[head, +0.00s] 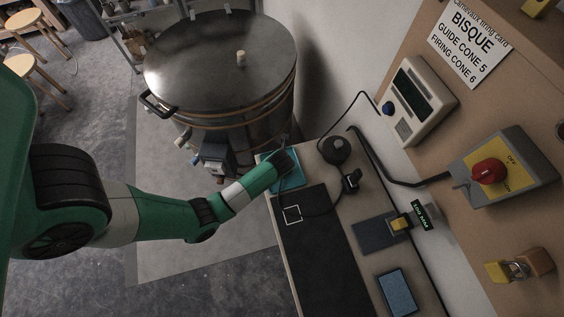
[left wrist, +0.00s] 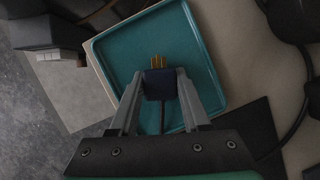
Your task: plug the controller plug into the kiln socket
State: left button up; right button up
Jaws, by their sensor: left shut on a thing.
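My left gripper (left wrist: 159,76) is shut on a dark blue plug (left wrist: 160,86) with brass prongs, which point away from me in the left wrist view. A cord runs back from the plug between the fingers. The plug is over the teal tray (left wrist: 217,92); I cannot tell whether it touches the tray. In the head view my left gripper (head: 285,160) is over the tray (head: 291,182), and the plug is hidden. The kiln (head: 215,75) stands behind, with a grey box (head: 214,157) low on its front. I cannot make out the socket openings. My right gripper is not in view.
The bench holds a dark mat (head: 318,238), a round black object (head: 335,150), a small black object (head: 350,182) and a blue pad (head: 397,292). The controller (head: 418,101) and a red-knob switch (head: 489,171) are on the board at right. Cables cross the bench.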

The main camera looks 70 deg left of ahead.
pick_arm(q)
grip_shut()
jog(key=o, duration=0.9)
grip_release()
jog(key=shift+c, duration=0.2)
jog(key=v, duration=1.1)
jog(key=shift+d+r, duration=0.2)
jog(key=shift+r, duration=0.05)
jog(key=shift+s, duration=0.1)
